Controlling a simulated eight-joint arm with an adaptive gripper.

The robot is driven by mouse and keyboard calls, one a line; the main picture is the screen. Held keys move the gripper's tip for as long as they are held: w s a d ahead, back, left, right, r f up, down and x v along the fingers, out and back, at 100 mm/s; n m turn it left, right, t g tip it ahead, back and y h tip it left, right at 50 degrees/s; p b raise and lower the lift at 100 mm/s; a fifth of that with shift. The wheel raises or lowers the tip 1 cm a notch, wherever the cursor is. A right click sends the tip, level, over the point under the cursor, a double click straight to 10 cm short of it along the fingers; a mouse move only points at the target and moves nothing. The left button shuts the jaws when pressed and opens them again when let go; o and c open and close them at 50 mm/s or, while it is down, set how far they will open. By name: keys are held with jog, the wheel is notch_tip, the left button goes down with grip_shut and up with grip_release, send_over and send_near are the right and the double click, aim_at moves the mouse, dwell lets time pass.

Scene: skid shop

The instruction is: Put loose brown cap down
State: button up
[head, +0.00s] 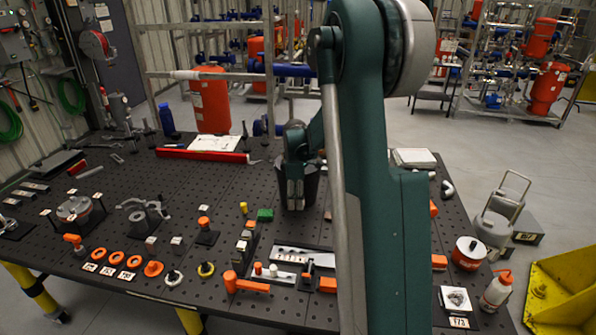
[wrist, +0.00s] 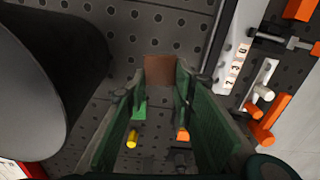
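The brown cap (wrist: 160,69) shows in the wrist view as a small brown square between the tips of my gripper's two green fingers. My gripper (wrist: 160,80) is closed to the cap's width, with a finger against each side of it. In the head view my gripper (head: 296,204) points down over the black pegboard table, in front of a black bin (head: 312,187). The cap cannot be made out clearly there. The gap between cap and tabletop is hard to judge.
A green block (head: 265,214) and a yellow piece (head: 244,208) lie left of my gripper. A light tray (head: 304,256) with small parts lies nearer the front edge. Orange rings (head: 116,259) and several small fittings lie further left. Bare pegboard (head: 180,190) shows at mid-left.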

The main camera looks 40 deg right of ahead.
notch_tip(320, 180, up, 10)
jog(key=w+d+m+p, duration=0.1)
jog(key=w+d, duration=0.4)
jog(key=w, duration=0.3)
jog(key=w+d+m, duration=0.1)
jog(key=w+d, duration=0.5)
jog(key=w, duration=0.3)
notch_tip(320, 180, down, 12)
jog(key=shift+a+r, duration=0.15)
jog(key=shift+r, duration=0.05)
jog(key=shift+s, duration=0.1)
dwell(0.4)
jog(key=shift+f+p, duration=0.4)
jog(key=shift+f, duration=2.7)
jog(key=shift+f, duration=1.85)
jog(key=shift+f, duration=0.2)
